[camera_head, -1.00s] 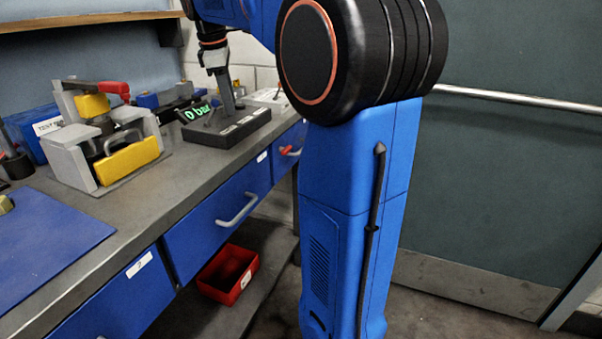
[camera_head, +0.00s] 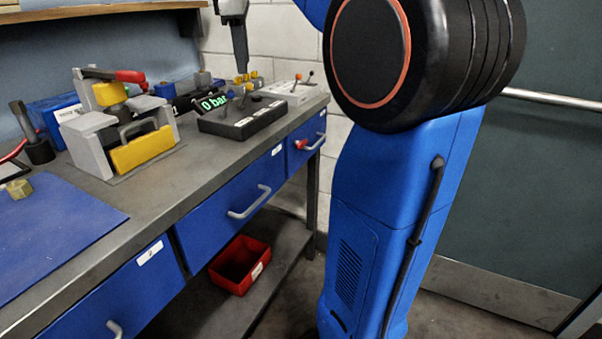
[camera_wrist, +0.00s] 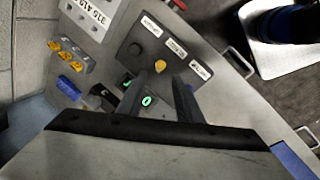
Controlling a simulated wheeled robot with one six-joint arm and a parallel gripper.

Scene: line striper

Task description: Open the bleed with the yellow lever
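A black control box (camera_head: 243,121) stands on the bench with small levers on top and white labels along its front edge. In the wrist view the box (camera_wrist: 128,68) shows a yellow-tipped lever (camera_wrist: 160,66) near the middle label and a black knob (camera_wrist: 135,48) near another label. My gripper (camera_wrist: 166,80) is open and empty, its dark fingers pointing at the box close to the yellow tip; contact cannot be told. In the head view my gripper (camera_head: 240,70) is above the back of the box. Any lever behind the right finger is hidden.
A green "0 bar" display (camera_head: 213,102) is behind the box. A clamp fixture (camera_head: 92,140) with a yellow block and red handle stands left. A white box (camera_head: 290,92) with small levers is behind right. A red bin (camera_head: 240,265) sits on the shelf below.

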